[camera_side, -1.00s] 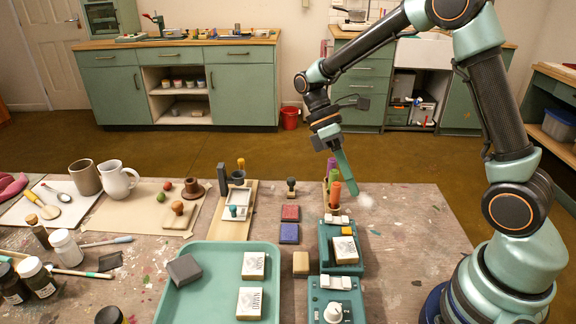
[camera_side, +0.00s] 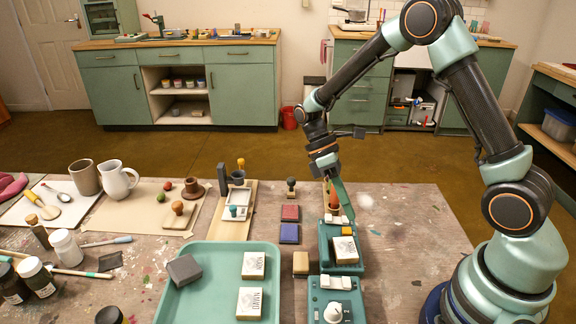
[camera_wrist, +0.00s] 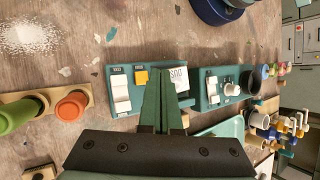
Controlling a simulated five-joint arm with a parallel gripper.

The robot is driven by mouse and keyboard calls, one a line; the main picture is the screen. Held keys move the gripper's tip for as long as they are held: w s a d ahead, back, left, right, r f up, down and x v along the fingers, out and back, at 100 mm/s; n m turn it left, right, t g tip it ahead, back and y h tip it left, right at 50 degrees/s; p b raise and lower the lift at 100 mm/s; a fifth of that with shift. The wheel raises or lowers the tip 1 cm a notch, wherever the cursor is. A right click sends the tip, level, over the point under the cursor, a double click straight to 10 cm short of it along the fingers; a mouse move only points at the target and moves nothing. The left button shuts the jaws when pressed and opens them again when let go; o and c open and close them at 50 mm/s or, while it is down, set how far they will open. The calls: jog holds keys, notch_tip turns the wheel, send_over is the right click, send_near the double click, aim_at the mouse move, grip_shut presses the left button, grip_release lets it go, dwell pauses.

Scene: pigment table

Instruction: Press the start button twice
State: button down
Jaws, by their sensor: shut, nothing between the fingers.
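A yellow button (camera_side: 347,231) sits on the rear teal box (camera_side: 325,252), beside a white rocker switch and a pale printed block (camera_side: 345,250). In the wrist view the yellow button (camera_wrist: 141,77) lies between the white switch (camera_wrist: 120,93) and the printed block (camera_wrist: 179,79). I cannot read which control is labelled start. My gripper (camera_side: 350,217) is shut and empty, its tips just above and behind the yellow button. In the wrist view my gripper (camera_wrist: 164,72) points down between the button and the block. Whether it touches anything cannot be told.
A second teal box with a white knob (camera_side: 333,313) stands in front. Upright orange and green pieces (camera_wrist: 72,106) in a wooden holder stand close behind my gripper. A teal tray (camera_side: 205,252) with blocks lies left. Ink pads (camera_side: 290,213) lie between. The table right of the boxes is mostly clear.

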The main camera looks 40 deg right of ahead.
aim_at(344, 229)
jog(key=shift+f, duration=1.2)
jog(key=shift+f, duration=0.1)
dwell(1.1)
jog(key=shift+f, duration=0.35)
jog(key=shift+f, duration=0.45)
dwell(0.7)
jog(key=shift+r, duration=0.9)
jog(key=shift+r, duration=2.5)
dwell(0.7)
